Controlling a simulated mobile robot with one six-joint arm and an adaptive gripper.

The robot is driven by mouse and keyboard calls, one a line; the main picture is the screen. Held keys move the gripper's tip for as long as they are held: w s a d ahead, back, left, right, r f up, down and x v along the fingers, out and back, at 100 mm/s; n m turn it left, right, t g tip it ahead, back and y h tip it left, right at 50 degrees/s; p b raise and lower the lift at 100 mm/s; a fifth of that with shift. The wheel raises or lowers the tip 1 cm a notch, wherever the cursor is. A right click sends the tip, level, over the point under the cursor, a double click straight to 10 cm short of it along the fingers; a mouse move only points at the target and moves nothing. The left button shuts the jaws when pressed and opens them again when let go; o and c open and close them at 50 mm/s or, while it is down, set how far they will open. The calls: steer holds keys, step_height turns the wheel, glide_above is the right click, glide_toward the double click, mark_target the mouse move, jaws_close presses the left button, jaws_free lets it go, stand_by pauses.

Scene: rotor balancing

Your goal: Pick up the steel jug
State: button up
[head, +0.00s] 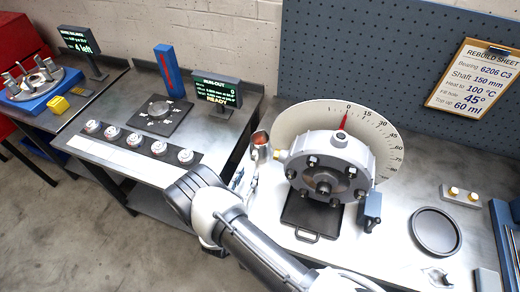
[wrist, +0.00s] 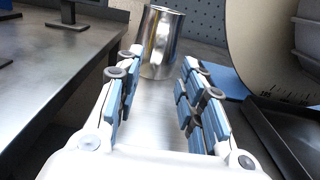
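The steel jug (wrist: 161,36) stands upright on the bench in the wrist view, shiny and tapered. It is straight ahead of my gripper (wrist: 160,68), which is open with padded fingers spread left and right. The jug's lower part shows in the gap near the fingertips, and I see no finger clearly touching it. In the head view the jug (head: 261,141) is small, left of the round dial, and my gripper (head: 247,178) is just in front of it, hiding its lower part.
A grey rotor housing (head: 328,160) with a dial (head: 385,138) stands close to the right of the jug, above a black tray (head: 312,217). A black round dish (head: 436,231) lies farther right. The left bench holds several bearings and a run-out display (head: 217,90). A gap separates the benches.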

mark_target(258, 154)
steer(key=x, duration=0.7)
steer(key=shift+w+a, duration=0.15)
jaws_close()
stand_by(0.3)
stand_by(0.4)
